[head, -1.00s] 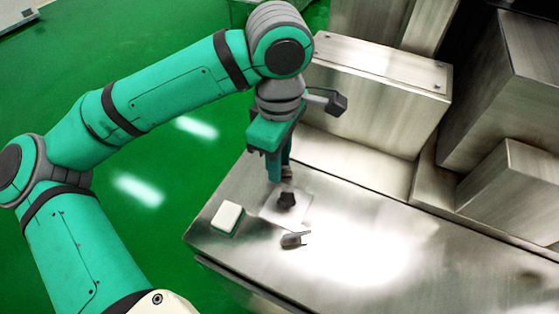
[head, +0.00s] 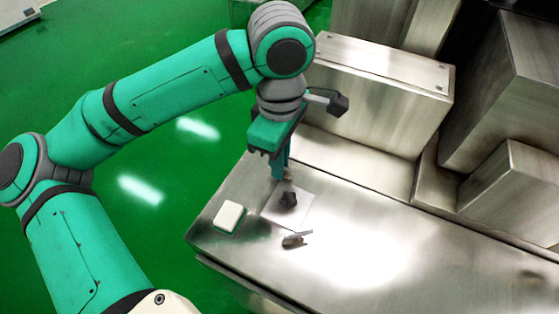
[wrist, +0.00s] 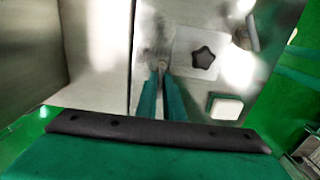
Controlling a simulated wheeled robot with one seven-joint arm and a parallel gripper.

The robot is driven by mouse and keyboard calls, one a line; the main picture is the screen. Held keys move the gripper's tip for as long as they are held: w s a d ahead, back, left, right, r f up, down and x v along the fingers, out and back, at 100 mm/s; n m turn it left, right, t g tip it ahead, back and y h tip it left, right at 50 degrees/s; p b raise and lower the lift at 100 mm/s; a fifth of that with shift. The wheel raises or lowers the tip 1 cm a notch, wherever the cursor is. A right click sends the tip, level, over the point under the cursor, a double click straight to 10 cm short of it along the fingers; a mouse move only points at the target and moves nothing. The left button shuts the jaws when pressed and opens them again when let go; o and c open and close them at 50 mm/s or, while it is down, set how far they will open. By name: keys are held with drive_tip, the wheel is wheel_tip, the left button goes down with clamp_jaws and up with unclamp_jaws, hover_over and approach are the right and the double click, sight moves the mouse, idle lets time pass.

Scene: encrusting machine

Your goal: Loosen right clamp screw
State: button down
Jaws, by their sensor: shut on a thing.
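My gripper (head: 284,176) points straight down over the near left part of the metal bench. In the wrist view its two teal fingers (wrist: 162,72) come together on a small, pale, rounded piece, which appears to be the clamp screw (wrist: 162,65). The fingers largely hide it, and its thread cannot be seen. Beside it, a dark star-shaped knob (head: 288,199) sits on a thin pale square plate (head: 300,215). The knob also shows in the wrist view (wrist: 204,57), apart from the fingers.
A white square block (head: 229,216) lies left of the plate on the metal bench (head: 420,245). A small grey lever-like piece (head: 295,240) is in front of the plate. A tall steel housing (head: 385,95) stands close behind my gripper.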

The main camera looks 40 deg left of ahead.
drive_tip(key=shift+d, duration=0.15)
drive_tip(key=c, duration=1.9)
unclamp_jaws()
drive_tip(key=shift+r, duration=0.1)
drive_tip(key=shift+r, duration=0.3)
wheel_tip(320, 180, up, 10)
